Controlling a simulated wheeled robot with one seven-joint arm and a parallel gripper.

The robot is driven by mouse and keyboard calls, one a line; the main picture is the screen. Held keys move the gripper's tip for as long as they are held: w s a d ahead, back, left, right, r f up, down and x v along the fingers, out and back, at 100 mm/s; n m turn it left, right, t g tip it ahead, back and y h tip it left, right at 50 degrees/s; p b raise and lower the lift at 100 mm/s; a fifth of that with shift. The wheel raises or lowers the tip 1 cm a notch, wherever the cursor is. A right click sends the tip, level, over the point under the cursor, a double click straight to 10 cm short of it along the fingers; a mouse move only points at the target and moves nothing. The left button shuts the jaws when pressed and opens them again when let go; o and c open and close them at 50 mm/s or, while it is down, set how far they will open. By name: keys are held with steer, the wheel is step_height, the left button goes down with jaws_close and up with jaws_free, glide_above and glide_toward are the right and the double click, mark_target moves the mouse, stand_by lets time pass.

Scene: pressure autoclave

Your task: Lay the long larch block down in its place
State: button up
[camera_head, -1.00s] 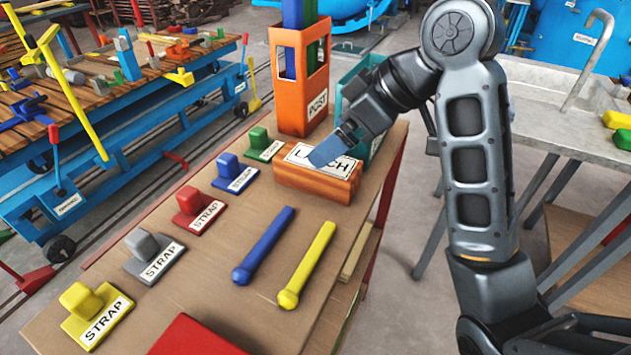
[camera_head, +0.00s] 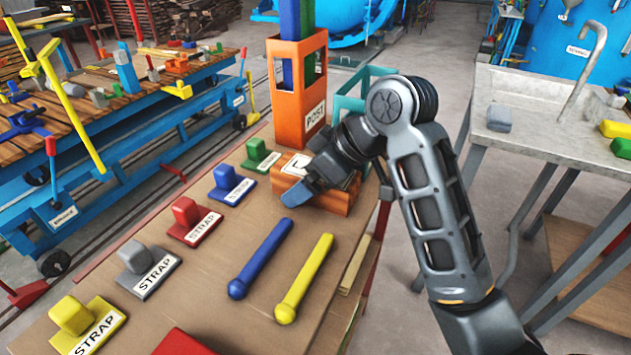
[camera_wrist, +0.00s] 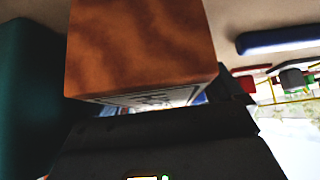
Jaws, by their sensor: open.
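The larch block (camera_head: 333,204) is an orange-brown wood-grained block with a white label on top. It lies on the brown table near the orange post holder. My gripper (camera_head: 297,196) is open, with its blue-grey fingertip low at the block's left end. My wrist and forearm cover part of the block and its label. In the wrist view the block (camera_wrist: 140,45) fills the upper middle, close in front of the dark gripper body (camera_wrist: 150,140). Whether the jaws straddle the block is hidden.
An orange post holder (camera_head: 297,110) and a teal open box (camera_head: 348,103) stand behind the block. Coloured strap pieces line the table's left side. A blue rod (camera_head: 262,257) and a yellow rod (camera_head: 304,278) lie in front. A blue slatted cart (camera_head: 130,130) stands left.

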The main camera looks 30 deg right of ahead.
steer(key=c, duration=1.2)
steer(key=shift+c, duration=0.8)
steer(key=shift+r, duration=0.15)
